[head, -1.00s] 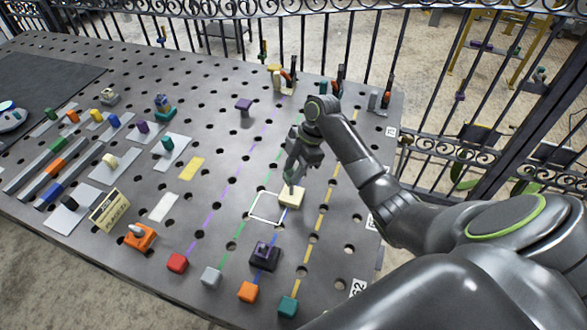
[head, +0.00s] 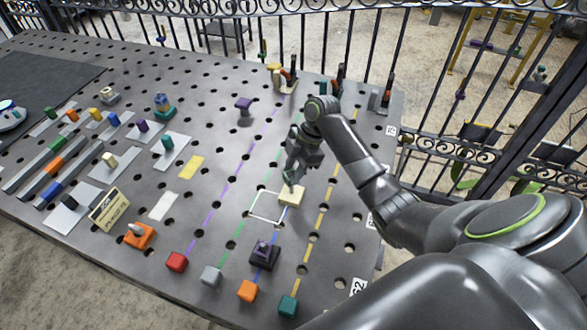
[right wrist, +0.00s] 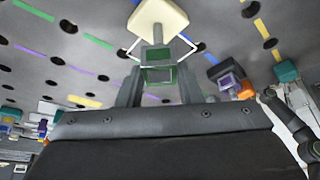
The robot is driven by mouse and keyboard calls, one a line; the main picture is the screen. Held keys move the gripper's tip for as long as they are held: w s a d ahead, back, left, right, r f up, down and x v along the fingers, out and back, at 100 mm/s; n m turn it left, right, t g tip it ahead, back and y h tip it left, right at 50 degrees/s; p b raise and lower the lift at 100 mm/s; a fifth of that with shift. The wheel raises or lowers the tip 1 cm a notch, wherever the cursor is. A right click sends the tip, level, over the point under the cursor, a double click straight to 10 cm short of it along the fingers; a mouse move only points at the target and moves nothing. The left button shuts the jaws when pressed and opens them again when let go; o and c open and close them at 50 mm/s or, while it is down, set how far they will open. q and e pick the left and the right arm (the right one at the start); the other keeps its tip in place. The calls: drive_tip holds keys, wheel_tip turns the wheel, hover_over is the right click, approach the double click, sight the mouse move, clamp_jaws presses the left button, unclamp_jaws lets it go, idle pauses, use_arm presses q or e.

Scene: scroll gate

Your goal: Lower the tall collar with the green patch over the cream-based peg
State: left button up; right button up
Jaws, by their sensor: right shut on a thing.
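The tall grey collar with the green patch (right wrist: 158,56) is between the fingers of my right gripper (right wrist: 160,88). In the head view my right gripper (head: 291,178) points down just over the cream base (head: 292,197) and is shut on the collar. In the right wrist view the collar's far end overlaps the cream base (right wrist: 158,18). My left gripper is not in view.
A white square outline (head: 266,207) lies beside the cream base. A dark block with a purple top (head: 264,254) stands nearer. Red (head: 177,262), grey (head: 211,276), orange (head: 247,291) and teal (head: 288,306) blocks line the near edge. A purple-topped post (head: 244,106) stands farther back.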

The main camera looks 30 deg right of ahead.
drive_tip(key=shift+f+b, duration=0.65)
drive_tip(key=shift+f, duration=0.65)
drive_tip(key=o, duration=1.2)
drive_tip(key=shift+c, duration=0.2)
drive_tip(key=v, duration=1.7)
drive_tip(key=shift+r, duration=0.2)
drive_tip(key=shift+d+f, duration=0.1)
